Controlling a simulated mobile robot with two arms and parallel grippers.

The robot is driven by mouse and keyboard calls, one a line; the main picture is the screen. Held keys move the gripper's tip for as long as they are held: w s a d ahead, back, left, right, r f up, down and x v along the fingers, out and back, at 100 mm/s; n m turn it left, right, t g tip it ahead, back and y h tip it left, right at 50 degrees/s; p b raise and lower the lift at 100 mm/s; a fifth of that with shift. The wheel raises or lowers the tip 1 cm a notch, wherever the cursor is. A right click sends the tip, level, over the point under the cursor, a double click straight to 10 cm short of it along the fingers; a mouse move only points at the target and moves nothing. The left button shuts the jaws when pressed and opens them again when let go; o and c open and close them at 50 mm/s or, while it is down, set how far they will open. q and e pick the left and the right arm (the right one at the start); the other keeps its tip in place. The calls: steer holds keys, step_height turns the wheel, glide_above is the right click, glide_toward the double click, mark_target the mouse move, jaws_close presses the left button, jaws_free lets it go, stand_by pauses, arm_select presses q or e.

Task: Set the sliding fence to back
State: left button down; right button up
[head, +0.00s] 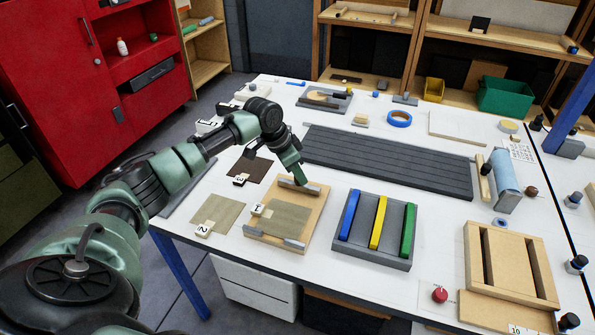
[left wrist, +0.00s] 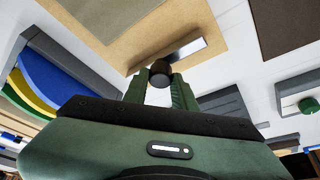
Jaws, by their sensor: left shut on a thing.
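A tan wooden board (head: 311,211) lies on the white table with a veneer sheet marked 1 (head: 286,218) on it. A grey bar (head: 281,241) runs along its front edge. The grey sliding fence (head: 313,188) is near its back edge. My left gripper (head: 299,180) is over that fence and hides part of it. In the left wrist view my left gripper (left wrist: 160,86) is shut on a dark round knob (left wrist: 160,70) beside the grey fence (left wrist: 185,52). My right gripper is not in view.
A grey tray (head: 372,254) with blue, yellow and green bars stands right of the board. A dark slatted panel (head: 390,160) lies behind. Veneer sheets marked 2 (head: 218,214) and 3 (head: 250,170) lie left. A wooden frame (head: 508,265) is at front right.

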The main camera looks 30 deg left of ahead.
arm_select(q)
steer(key=c, duration=1.1)
jaws_free()
steer(key=shift+w+a+r, duration=0.1)
steer(key=shift+w+a, duration=0.05)
steer(key=shift+a, duration=0.05)
steer(key=shift+c, duration=0.2)
steer(key=shift+r, duration=0.35)
steer(key=b+v, duration=0.1)
steer(key=v, duration=0.6)
steer(key=shift+b, duration=0.4)
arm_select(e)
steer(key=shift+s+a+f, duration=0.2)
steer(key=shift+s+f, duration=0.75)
arm_select(q)
steer(key=shift+a, duration=0.1)
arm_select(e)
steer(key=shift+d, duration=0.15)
